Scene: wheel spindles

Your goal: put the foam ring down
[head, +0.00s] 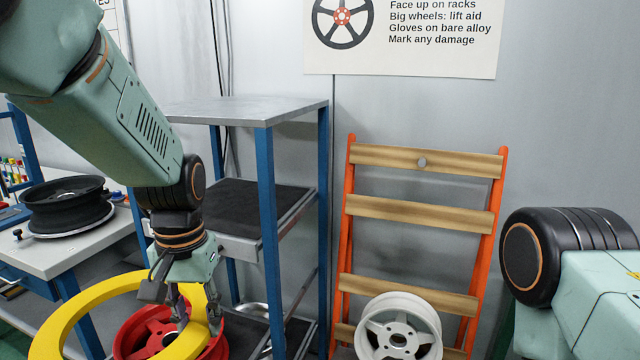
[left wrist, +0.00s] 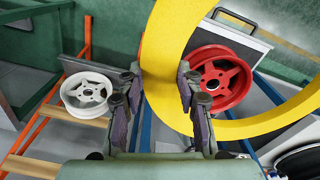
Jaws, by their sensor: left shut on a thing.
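The yellow foam ring (head: 100,290) hangs in my left gripper (head: 178,308) at the lower left of the head view, in front of the red wheel. The left fingers are closed on the ring's band near its right side. In the left wrist view, the ring (left wrist: 166,42) passes between the fingertips (left wrist: 159,82) and curves away to the right, with its upper part cut off by the frame. It appears clear of the surfaces around it, though its lower edge is out of the head view. My right gripper is not in view.
A red wheel (head: 133,335) lies behind the ring. A blue-framed shelf (head: 265,180) with a grey top stands beside it. A white wheel (head: 430,322) leans on an orange rack (head: 490,240). A black wheel (head: 68,205) sits on the left bench (head: 60,250).

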